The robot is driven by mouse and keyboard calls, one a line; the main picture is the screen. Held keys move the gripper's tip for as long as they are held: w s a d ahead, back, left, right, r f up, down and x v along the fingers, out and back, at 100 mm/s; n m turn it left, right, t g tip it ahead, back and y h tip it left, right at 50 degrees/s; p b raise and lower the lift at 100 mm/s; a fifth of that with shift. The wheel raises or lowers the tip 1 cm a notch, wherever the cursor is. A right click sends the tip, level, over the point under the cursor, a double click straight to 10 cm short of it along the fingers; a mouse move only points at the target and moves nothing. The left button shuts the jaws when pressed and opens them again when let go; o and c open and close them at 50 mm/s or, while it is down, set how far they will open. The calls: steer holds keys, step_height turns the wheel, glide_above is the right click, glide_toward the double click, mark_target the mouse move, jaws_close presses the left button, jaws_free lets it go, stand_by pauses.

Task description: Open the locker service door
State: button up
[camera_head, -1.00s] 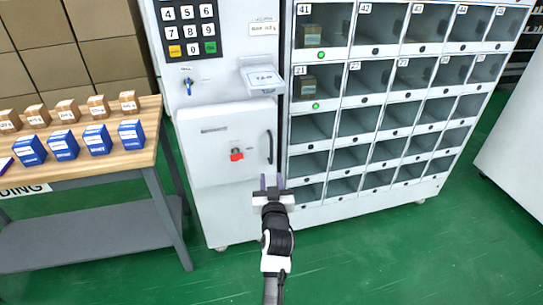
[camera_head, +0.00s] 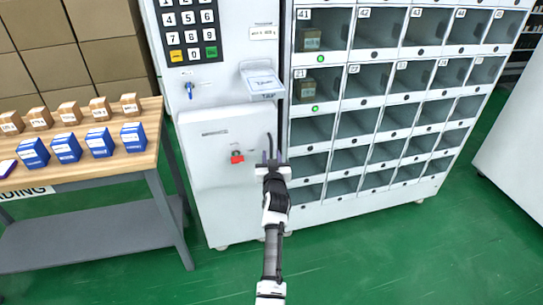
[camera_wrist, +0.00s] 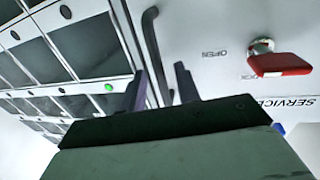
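The locker service door (camera_head: 208,165) is a white panel at the lower left of the locker machine, and it looks shut. Its dark vertical handle (camera_head: 270,145) is near the door's right edge. The handle also shows in the wrist view (camera_wrist: 153,45), running down between my two fingers. A red key or knob (camera_head: 237,158) sits left of the handle; in the wrist view it (camera_wrist: 280,64) lies beside the word OPEN. My gripper (camera_head: 270,158) is at the handle's lower part, fingers apart on either side of it. I cannot tell whether they touch it.
Locker compartments (camera_head: 360,125) fill the right side, two holding boxes with green lights. A keypad (camera_head: 188,30) and a small tray (camera_head: 261,80) are above the door. A wooden table (camera_head: 80,165) with small boxes stands close to the left. Green floor (camera_head: 370,260) is clear in front.

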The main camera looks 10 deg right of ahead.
steer(key=shift+w, duration=0.2)
jaws_close()
steer(key=shift+s, duration=0.1)
